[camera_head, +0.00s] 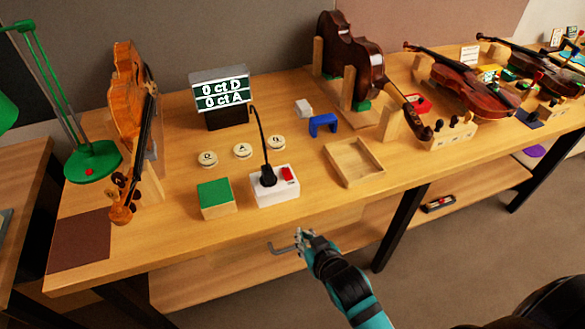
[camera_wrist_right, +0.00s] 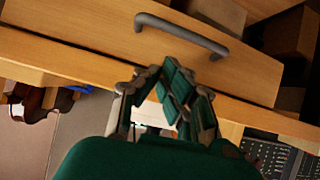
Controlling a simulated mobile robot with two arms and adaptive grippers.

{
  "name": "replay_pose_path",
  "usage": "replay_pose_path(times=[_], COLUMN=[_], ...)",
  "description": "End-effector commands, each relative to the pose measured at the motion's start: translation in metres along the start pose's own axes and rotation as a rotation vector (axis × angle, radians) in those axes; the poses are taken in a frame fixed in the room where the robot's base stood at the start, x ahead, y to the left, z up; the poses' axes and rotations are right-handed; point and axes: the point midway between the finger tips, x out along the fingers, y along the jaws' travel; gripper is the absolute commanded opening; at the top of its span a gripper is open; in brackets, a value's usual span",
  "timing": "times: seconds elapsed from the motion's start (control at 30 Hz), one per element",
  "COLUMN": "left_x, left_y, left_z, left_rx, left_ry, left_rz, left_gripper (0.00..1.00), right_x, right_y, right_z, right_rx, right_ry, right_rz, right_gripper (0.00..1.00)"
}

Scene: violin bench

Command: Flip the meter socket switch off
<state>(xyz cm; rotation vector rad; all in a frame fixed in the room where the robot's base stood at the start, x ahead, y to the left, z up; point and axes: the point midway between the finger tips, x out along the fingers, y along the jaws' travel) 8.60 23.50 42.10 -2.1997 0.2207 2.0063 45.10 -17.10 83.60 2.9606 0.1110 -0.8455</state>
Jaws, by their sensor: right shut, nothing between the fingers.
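The meter socket (camera_head: 262,193) is a white block near the front edge of the bench, with a black plug (camera_head: 267,177) and its cord standing in it. Its red switch (camera_head: 288,173) is on the right part of the top; I cannot tell its position. My right gripper (camera_head: 302,236) is shut and empty in front of the bench, nearer to me than the socket and apart from it. In the right wrist view its fingers (camera_wrist_right: 172,88) are together near a grey drawer handle (camera_wrist_right: 182,33). My left gripper is not in view.
A green-topped block (camera_head: 215,196) stands left of the socket, and a shallow wooden tray (camera_head: 355,160) to its right. Round labelled discs (camera_head: 242,150) and a display (camera_head: 221,90) are behind. The drawer handle (camera_head: 284,248) juts out below the bench edge. Violins stand around.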

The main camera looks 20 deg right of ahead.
Motion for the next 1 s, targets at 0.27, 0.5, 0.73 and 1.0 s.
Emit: replay_pose_path(times=[0.27,0.5,0.73,1.0], left_x=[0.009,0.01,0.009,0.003], left_y=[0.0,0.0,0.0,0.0], left_z=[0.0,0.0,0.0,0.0], left_rx=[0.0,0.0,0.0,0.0], left_ry=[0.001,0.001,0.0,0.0], left_rz=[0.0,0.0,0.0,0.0], left_gripper=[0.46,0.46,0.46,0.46], right_x=[-0.052,-0.067,-0.066,-0.043], right_y=[0.009,0.011,0.011,0.013], right_z=[-0.13,-0.154,-0.154,-0.167], right_rx=[0.046,0.055,0.055,0.053], right_ry=[0.366,0.438,0.436,0.436], right_rz=[0.031,0.036,0.036,0.037], right_gripper=[0.0,0.0,0.0,0.0])
